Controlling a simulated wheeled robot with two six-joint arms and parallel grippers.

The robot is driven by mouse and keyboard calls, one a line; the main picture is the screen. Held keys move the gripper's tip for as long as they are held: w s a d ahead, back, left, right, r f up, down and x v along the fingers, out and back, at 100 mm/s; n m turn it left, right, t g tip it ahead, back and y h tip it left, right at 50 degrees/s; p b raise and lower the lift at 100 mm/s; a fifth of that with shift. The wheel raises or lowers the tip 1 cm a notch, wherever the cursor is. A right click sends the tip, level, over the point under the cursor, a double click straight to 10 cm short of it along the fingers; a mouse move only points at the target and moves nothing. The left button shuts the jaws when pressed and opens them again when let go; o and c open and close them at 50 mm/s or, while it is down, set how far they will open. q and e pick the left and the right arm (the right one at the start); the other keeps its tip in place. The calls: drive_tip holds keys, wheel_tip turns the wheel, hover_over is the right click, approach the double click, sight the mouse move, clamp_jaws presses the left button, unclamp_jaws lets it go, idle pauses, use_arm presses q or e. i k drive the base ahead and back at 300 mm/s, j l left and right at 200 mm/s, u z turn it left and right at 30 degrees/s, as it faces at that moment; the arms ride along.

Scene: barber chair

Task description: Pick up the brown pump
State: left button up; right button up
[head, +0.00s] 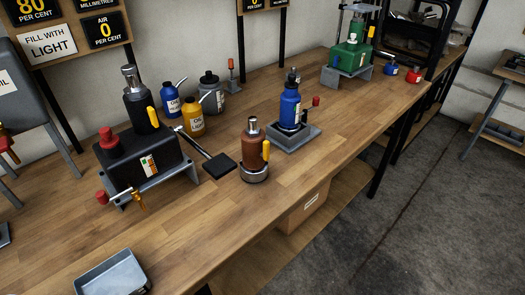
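The brown pump (254,150) stands upright near the front edge of the wooden workbench in the head view. It has a silver top, a yellow handle on its right side and a round metallic base. Neither of my grippers shows in this view. Nothing is touching the pump from above.
The workbench (180,226) is bare in front of the pump. A black machine (138,158) with a flat black pedal stands left of it. A blue bottle in a grey tray (296,139) stands close right. A green pump (348,56) is at the back. A metal tray (112,274) lies front left.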

sight(254, 170)
drive_tip(key=i+l, duration=0.15)
drive_tip(key=l, duration=0.2)
drive_tip(key=i+l+u, duration=0.1)
drive_tip(key=l, duration=0.25)
drive_tip(key=i+l, duration=0.2)
drive_tip(key=l, duration=0.15)
drive_tip(key=i+l+u, duration=0.1)
drive_tip(key=l, duration=0.3)
drive_tip(key=i+l, duration=0.2)
drive_tip(key=l, duration=0.15)
drive_tip(key=l+u, duration=0.1)
drive_tip(key=u, duration=1.2)
